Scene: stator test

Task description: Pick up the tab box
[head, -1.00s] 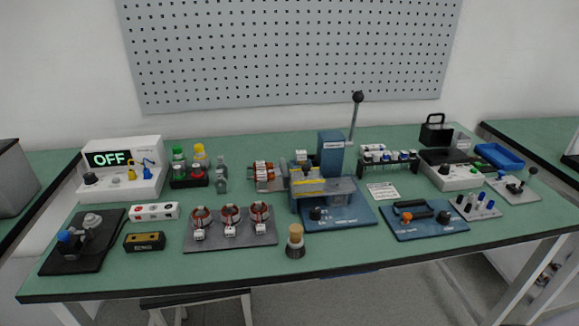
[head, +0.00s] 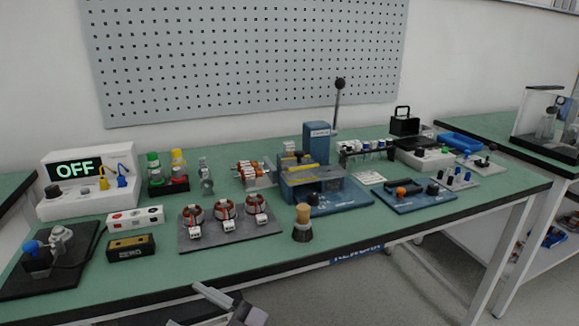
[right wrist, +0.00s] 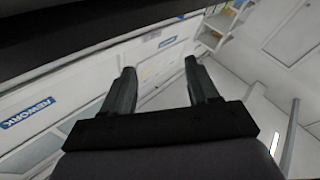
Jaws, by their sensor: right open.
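No label that I can read says tab box, so I cannot tell which item it is. A small black box with brass-coloured dots (head: 130,247) lies at the front left of the green bench. A white box with red marks (head: 135,216) lies just behind it. My right gripper (head: 220,299) shows partly at the bottom edge of the head view, in front of the bench edge and apart from both boxes. In the right wrist view its two fingers (right wrist: 160,70) are spread and empty. My left gripper is not in view.
A grey plate (head: 232,236) bears three copper coils. A brush (head: 302,222) stands to its right. A display unit reading OFF (head: 88,186) stands at the back left. A blue lever press (head: 316,146) stands mid-bench. The green surface (head: 215,270) in front of the coils is clear.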

